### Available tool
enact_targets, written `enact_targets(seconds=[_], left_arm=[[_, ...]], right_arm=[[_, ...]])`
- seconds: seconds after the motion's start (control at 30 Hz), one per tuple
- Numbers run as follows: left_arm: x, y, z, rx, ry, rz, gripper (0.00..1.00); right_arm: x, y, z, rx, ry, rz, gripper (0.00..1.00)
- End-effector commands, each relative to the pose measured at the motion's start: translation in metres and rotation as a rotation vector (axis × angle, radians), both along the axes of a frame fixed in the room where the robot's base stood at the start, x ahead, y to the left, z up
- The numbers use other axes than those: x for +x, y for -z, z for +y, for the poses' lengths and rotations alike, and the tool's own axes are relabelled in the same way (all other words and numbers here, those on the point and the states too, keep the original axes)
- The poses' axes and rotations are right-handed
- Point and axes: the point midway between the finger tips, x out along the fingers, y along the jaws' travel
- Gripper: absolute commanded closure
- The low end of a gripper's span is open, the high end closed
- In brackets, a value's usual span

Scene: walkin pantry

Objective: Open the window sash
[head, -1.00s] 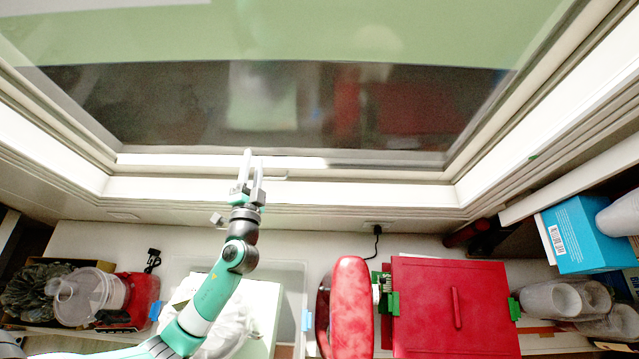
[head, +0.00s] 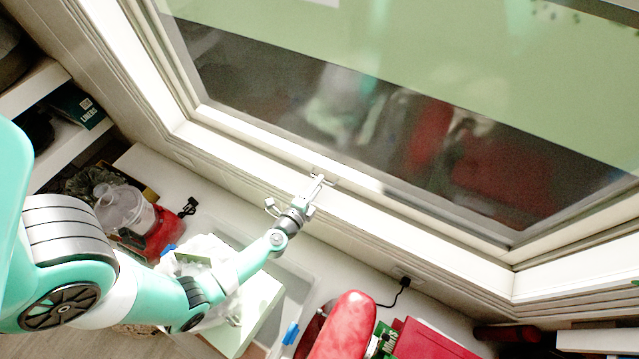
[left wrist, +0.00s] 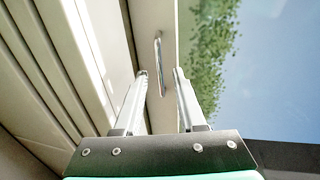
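The window sash is a large glass pane in a white frame, and its white bottom rail (head: 262,140) runs across the head view. A small metal bar handle (left wrist: 160,62) stands on the rail in the left wrist view. My left gripper (head: 317,181) is at the bottom rail in the head view, by the handle, which is hard to make out there. In the left wrist view my left gripper (left wrist: 161,74) is open, its fingers spread on either side of the handle's line. The handle lies just beyond the fingertips, and nothing is held. My right gripper is out of view.
Below the window a white counter holds a clear bin (head: 292,285), a red rounded object (head: 342,328), a red box (head: 430,343) and a clear plastic jar (head: 122,208). A black cord (head: 398,292) runs from a wall outlet. Shelves stand at the left.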

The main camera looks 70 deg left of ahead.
Motion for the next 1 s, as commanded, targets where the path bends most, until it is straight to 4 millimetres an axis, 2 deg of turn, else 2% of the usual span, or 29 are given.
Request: enact_targets(seconds=[0.13,0.4,0.6,0.63,1.0], left_arm=[[0.0105,0.0035,0.0095,-0.001,-0.001,0.000,0.60],[0.0120,0.0034,0.0104,-0.001,0.000,-0.001,0.60],[0.0119,0.0034,0.0103,-0.001,0.000,-0.001,0.96],[0.0119,0.0033,0.0103,-0.001,0.000,-0.001,1.00],[0.0118,0.0033,0.0103,-0.001,-0.001,0.000,1.00]], right_arm=[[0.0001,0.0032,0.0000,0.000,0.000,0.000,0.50],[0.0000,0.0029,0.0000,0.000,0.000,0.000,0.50],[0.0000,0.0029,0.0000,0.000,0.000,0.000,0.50],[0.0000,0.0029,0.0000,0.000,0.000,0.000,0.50],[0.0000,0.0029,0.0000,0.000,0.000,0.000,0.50]])
